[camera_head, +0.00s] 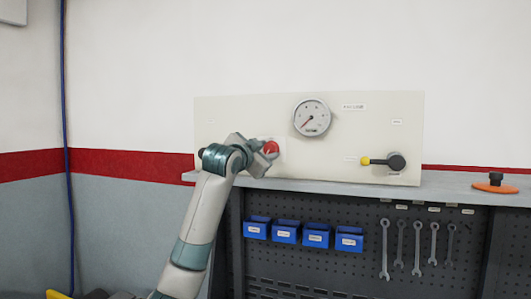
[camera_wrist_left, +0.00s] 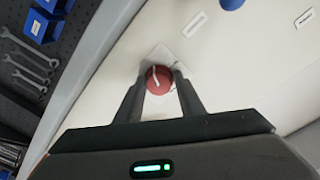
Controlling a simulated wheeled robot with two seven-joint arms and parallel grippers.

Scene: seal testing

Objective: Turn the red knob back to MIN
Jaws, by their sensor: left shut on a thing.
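The red knob (camera_head: 271,147) is on the left part of the cream panel (camera_head: 235,112). In the left wrist view the knob (camera_wrist_left: 158,79) has a pale pointer line on its face and sits on a white plate. My left gripper (camera_head: 266,150) is at the knob. In the left wrist view its two fingers (camera_wrist_left: 160,82) are shut on the knob, one on each side. The scale marks around the knob are too small to read, and the gripper partly covers the plate. My right gripper is not in view.
A round gauge (camera_head: 312,117) is at the panel's top middle, its needle toward the lower left. A black lever with a yellow tip (camera_head: 383,162) is at the right. Blue bins (camera_head: 286,231) and wrenches (camera_head: 417,247) hang below the shelf (camera_head: 330,187).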

